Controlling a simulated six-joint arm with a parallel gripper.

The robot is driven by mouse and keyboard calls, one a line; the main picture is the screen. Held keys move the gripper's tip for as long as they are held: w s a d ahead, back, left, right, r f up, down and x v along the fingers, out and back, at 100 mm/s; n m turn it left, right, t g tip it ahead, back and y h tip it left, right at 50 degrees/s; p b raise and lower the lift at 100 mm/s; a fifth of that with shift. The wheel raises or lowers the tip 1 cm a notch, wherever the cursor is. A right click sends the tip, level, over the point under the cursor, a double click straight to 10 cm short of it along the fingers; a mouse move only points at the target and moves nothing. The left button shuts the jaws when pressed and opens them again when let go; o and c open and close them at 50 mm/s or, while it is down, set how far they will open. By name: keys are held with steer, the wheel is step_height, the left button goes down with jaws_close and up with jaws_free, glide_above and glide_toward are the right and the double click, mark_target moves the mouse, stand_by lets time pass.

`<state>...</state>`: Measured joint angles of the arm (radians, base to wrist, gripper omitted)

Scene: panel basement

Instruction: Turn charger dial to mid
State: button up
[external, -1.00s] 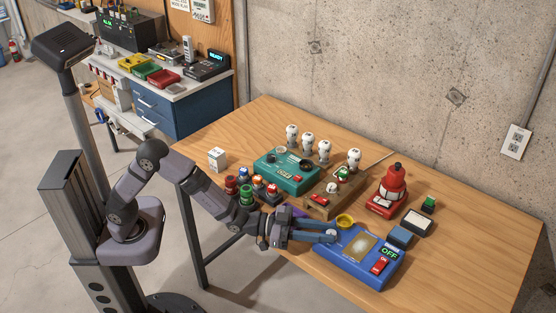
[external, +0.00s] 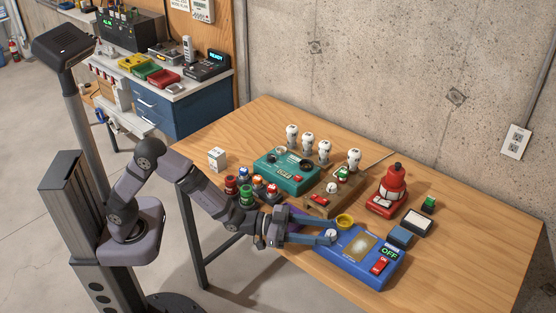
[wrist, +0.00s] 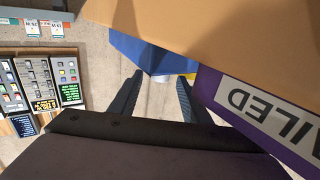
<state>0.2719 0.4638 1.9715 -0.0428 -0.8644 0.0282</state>
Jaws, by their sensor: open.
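A blue box (external: 345,273) lies at the table's front, with a yellowish window, a green OFF display (external: 390,253) and a red switch (external: 379,265). A pale round dial (external: 332,234) sits at its left end; its pointer setting is too small to read. My gripper (external: 331,231) reaches in from the left, nearly level, with its open fingertips at the dial. In the wrist view, my gripper (wrist: 159,83) has its fingers apart, with the blue box (wrist: 128,47) ahead and a white piece between the tips. Contact with the dial cannot be told.
A yellow cup (external: 345,220) stands just behind the fingertips. A purple tray labelled FAILED (wrist: 258,103) lies close beside my gripper. A teal box (external: 284,175), a wooden block, colored buttons and a red beacon (external: 390,188) stand behind. The table's front right is clear.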

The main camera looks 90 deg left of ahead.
steer(key=shift+b+v, duration=0.45)
steer(key=shift+v, duration=2.75)
